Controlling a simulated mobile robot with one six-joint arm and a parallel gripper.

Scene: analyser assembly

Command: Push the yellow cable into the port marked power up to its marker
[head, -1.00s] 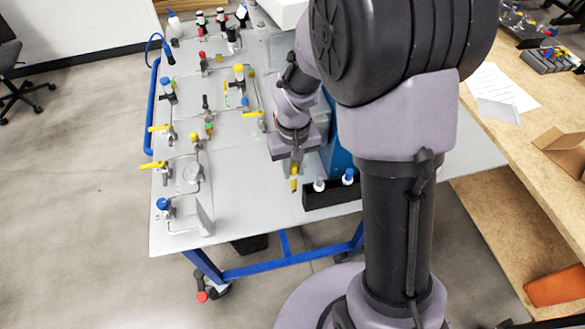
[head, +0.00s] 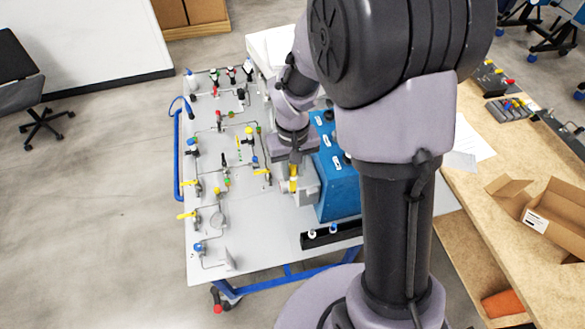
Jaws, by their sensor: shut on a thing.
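My gripper (head: 294,164) points down over the table, shut on the yellow cable (head: 293,178). Only a short yellow length shows below the jaws. The blue analyser (head: 329,173) stands just right of my gripper, with white labels and dark round parts on its top. A light grey block (head: 309,188) is low at its left side, close to the cable. I cannot tell whether the cable touches it. The port marked power and the cable's marker cannot be made out; my arm hides part of the analyser.
A grey table (head: 267,240) carries pipework with valves on the left. A black rack (head: 318,239) with white and blue caps is at the front edge. A wooden bench (head: 437,221) with an open cardboard box (head: 556,214) is at right.

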